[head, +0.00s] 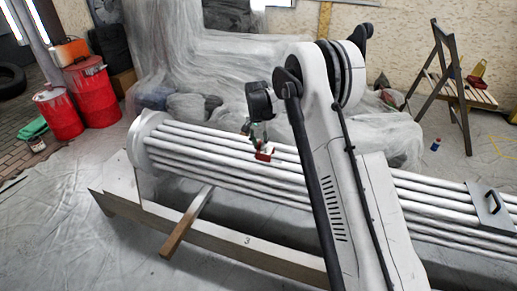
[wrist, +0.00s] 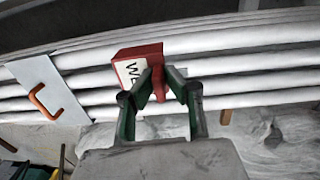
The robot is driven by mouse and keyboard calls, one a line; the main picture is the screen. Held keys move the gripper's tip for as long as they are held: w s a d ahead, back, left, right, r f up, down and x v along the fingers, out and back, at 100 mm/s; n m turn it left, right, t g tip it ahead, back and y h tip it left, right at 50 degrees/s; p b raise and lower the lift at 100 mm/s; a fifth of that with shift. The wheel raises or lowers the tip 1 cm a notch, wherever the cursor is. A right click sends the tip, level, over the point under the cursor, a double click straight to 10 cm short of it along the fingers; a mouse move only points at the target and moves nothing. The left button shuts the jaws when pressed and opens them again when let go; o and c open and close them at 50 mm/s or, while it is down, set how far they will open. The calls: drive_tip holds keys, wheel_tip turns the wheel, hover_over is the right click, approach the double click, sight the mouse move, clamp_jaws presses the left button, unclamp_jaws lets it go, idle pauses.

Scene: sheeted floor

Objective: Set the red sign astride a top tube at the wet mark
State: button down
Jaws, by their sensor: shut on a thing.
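The red sign (wrist: 138,53) is in my gripper (wrist: 160,82) in the wrist view. A pale label with dark letters, partly hidden by a finger, faces the camera. The fingers are shut on the sign's narrow red part. In the head view the red sign (head: 265,154) shows small under my gripper (head: 257,138), over the row of white tubes (head: 205,148). I cannot tell whether the sign touches a tube or hangs just above it. I cannot make out the wet mark in either view.
A plate with a handle (head: 489,207) lies across the tubes at the right. A wooden beam (head: 225,243) runs along the front. Red drums (head: 92,96) stand at the back left.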

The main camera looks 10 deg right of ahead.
sight(259, 166)
drive_tip(key=shift+w+a+f, duration=0.1)
drive_tip(key=shift+w+f, duration=0.2)
idle(0.4)
drive_tip(key=shift+f+b, duration=2.95)
drive_tip(key=shift+f, duration=1.65)
drive_tip(key=c, duration=1.7)
unclamp_jaws()
